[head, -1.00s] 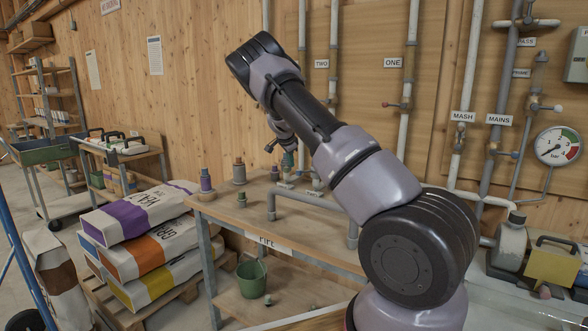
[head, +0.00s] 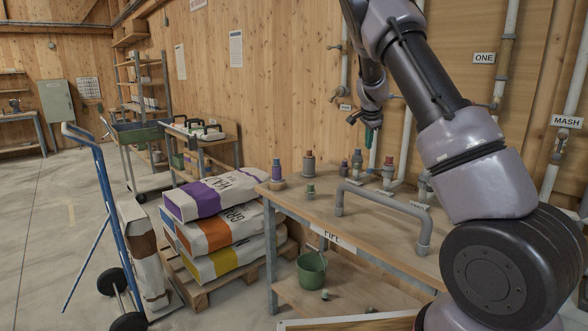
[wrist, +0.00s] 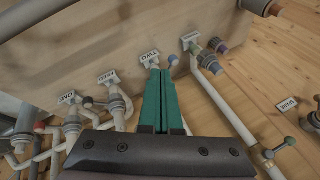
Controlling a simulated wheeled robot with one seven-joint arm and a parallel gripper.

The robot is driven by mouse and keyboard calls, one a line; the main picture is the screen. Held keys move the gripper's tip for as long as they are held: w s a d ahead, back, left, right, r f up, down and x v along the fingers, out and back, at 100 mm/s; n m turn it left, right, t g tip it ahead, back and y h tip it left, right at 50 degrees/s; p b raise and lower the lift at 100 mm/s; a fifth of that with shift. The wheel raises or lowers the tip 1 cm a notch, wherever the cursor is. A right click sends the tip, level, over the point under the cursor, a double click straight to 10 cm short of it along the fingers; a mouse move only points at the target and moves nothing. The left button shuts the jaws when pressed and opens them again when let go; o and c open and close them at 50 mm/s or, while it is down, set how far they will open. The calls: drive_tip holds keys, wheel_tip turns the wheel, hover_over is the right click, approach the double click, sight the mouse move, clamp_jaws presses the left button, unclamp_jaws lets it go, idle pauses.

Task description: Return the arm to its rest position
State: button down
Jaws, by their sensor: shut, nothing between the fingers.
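My arm (head: 430,85) rises from the lower right of the head view, bends at the top and hangs its wrist down over the pipe bench. My gripper (head: 368,138) shows small there, above the back of the bench near the wall. In the wrist view my gripper (wrist: 164,75) has its two green fingers together, with nothing between them. The finger tips lie over the labelled pipe stubs in the picture; I cannot tell the gap between them.
The wooden bench (head: 300,197) carries a grey bent pipe (head: 380,203) and several fittings. Wall pipes (head: 505,60) stand close behind my arm. Stacked feed bags (head: 215,235), a blue hand truck (head: 95,190) and a cart (head: 205,145) stand left. Open floor (head: 50,220) lies far left.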

drive_tip(key=s+a+r+n+y, duration=0.25)
drive_tip(key=s+r, duration=0.55)
drive_tip(key=s, duration=0.4)
drive_tip(key=s+a+r+n+y, duration=0.25)
drive_tip(key=s+r, duration=0.55)
drive_tip(key=s, duration=0.4)
drive_tip(key=s+a+n+t, duration=0.1)
drive_tip(key=s+a+n, duration=0.1)
drive_tip(key=s, duration=0.9)
drive_tip(key=s+a+r+n+h, duration=0.1)
drive_tip(key=s+n, duration=0.3)
drive_tip(key=s, duration=0.7)
drive_tip(key=shift+a+t, duration=0.4)
drive_tip(key=shift+a, duration=0.5)
